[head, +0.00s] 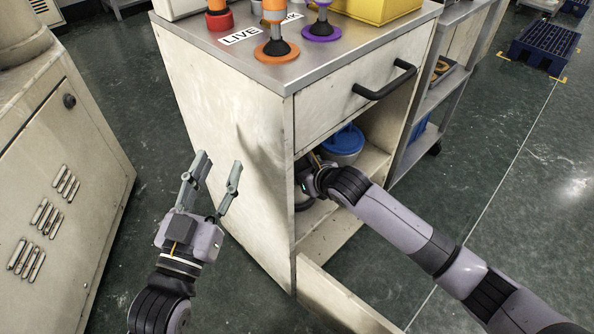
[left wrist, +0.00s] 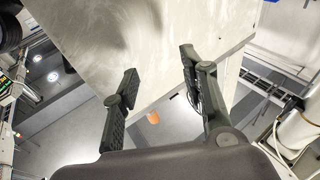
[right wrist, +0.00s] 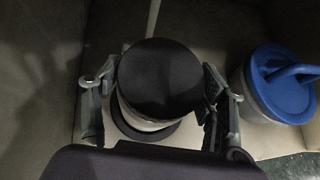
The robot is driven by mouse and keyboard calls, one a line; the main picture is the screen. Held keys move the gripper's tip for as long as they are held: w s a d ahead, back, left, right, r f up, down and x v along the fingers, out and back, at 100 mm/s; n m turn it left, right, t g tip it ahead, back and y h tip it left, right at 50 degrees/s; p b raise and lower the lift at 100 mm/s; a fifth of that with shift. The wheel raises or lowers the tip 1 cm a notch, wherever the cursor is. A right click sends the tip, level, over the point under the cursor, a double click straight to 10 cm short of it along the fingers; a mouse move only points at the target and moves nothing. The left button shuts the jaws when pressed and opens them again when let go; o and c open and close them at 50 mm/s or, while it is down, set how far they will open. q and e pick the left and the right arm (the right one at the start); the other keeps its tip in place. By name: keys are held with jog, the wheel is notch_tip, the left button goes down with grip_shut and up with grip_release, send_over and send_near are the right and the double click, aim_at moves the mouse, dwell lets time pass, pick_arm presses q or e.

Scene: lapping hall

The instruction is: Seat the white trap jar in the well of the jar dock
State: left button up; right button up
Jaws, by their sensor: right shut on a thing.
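A jar with a flat black lid (right wrist: 160,78) and a white body (right wrist: 140,120) stands between my right gripper's fingers in the right wrist view. My right gripper (right wrist: 155,103) is shut on it from both sides. A black ring (right wrist: 158,135) shows around the jar's lower end; I cannot tell whether it is part of the jar or of the dock. In the head view my right gripper (head: 308,172) reaches into the cabinet's open compartment, and the jar is hidden. My left gripper (head: 219,161) is open and empty beside the cabinet's side panel.
A blue-lidded pail (head: 344,140) stands in the compartment close to my right gripper. A drawer with a black handle (head: 384,82) is above the opening. Orange and purple based pieces (head: 277,48) stand on the cabinet top. A louvred cabinet (head: 60,180) is at left.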

jog(key=shift+f, duration=0.1)
jog(key=o, duration=1.7)
